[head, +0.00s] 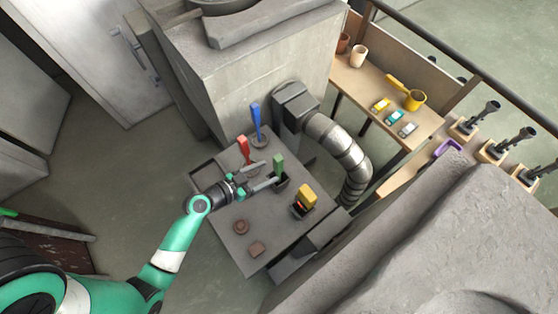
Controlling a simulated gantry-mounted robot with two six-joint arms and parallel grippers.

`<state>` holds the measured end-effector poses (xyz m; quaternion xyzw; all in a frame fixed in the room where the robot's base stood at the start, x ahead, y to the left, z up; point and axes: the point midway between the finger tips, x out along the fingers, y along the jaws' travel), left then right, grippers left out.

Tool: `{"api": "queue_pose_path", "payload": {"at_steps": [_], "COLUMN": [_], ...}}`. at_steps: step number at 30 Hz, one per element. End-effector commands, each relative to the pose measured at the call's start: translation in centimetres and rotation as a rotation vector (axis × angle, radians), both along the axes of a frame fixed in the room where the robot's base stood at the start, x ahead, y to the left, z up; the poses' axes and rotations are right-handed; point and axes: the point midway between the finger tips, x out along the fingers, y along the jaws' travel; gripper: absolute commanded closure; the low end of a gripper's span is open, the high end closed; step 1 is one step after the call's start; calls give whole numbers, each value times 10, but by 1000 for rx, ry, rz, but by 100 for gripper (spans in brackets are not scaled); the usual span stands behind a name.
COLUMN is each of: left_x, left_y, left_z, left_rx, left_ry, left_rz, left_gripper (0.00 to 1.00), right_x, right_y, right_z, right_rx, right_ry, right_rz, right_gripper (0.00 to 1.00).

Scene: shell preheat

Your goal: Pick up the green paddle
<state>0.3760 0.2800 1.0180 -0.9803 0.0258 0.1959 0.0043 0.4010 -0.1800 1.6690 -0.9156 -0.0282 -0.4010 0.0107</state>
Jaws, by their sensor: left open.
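The green paddle (279,162) stands upright on the grey table (270,222), in a dark holder. My left gripper (276,177) reaches over the table from the left. Its fingers are open and spread close to the lower part of the green paddle. I cannot tell from this view whether they touch it or whether the paddle lies between them. My right gripper does not show.
A red paddle (243,149) and a blue paddle (256,121) stand upright behind the gripper. A yellow block-topped item (307,195) is to the right. A ribbed metal duct (340,150) curves along the table's right side.

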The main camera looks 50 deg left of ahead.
Motion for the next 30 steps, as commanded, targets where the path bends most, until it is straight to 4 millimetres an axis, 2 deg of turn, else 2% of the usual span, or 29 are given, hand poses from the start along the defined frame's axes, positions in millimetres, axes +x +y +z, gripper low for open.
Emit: {"api": "queue_pose_path", "payload": {"at_steps": [4,13,21,29,30], "left_x": [27,42,80,84,84], "left_y": [-2,-2,-4,-5,-5], "left_z": [-10,-16,-33,-34,-34], "left_rx": [1,1,1,1,1], "left_ry": [-1,-2,-2,-1,-1], "left_rz": [-4,-2,-2,0,0], "left_gripper": [30,30,30,30,35], "right_x": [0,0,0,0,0], "right_y": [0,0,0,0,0], "right_z": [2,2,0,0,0], "right_rx": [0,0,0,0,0], "right_ry": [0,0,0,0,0], "right_rz": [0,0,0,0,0], "right_gripper": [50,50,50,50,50]}}
